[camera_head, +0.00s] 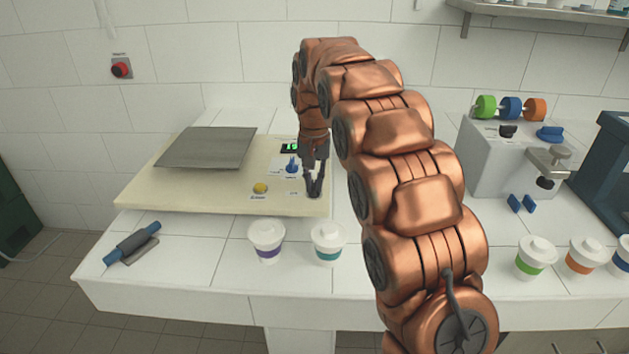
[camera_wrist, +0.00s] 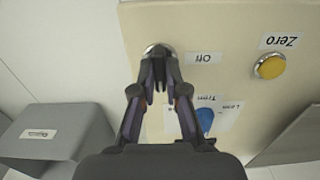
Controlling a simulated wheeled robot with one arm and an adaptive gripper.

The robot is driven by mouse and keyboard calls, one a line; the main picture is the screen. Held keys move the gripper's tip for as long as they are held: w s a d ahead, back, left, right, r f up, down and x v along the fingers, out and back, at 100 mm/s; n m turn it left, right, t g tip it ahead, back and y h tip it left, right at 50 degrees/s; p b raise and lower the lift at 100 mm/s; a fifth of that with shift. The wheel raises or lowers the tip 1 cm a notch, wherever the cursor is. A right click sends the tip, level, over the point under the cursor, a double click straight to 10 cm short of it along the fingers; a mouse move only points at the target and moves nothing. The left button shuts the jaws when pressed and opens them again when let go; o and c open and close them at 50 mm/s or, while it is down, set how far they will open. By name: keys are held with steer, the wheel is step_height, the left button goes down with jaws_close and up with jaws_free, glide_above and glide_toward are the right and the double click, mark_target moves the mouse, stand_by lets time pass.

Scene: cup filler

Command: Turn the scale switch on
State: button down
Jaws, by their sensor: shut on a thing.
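The scale (camera_head: 165,192) is a cream board with a grey weighing plate (camera_head: 208,148) on the table. My gripper (camera_head: 314,190) points down at the board's front right corner. In the wrist view, my gripper's fingertips (camera_wrist: 158,68) are closed together over the scale switch (camera_wrist: 152,49), with only its round metal base showing behind them. The switch lever is hidden by the fingers, so its position cannot be told. The display (camera_head: 290,148) has green digits.
A yellow Zero button (camera_head: 260,188) and a blue trim knob (camera_head: 292,166) are on the panel close to my gripper. Lidded cups (camera_head: 267,240) stand along the table's front. A grey dispenser (camera_head: 490,160) stands at the right. A blue-handled tool (camera_head: 132,242) lies at the left.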

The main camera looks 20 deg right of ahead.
mark_target(314, 184)
stand_by(0.3)
steer(key=c, duration=1.2)
jaws_free()
step_height(314, 184, up, 6)
steer(key=shift+r, duration=0.75)
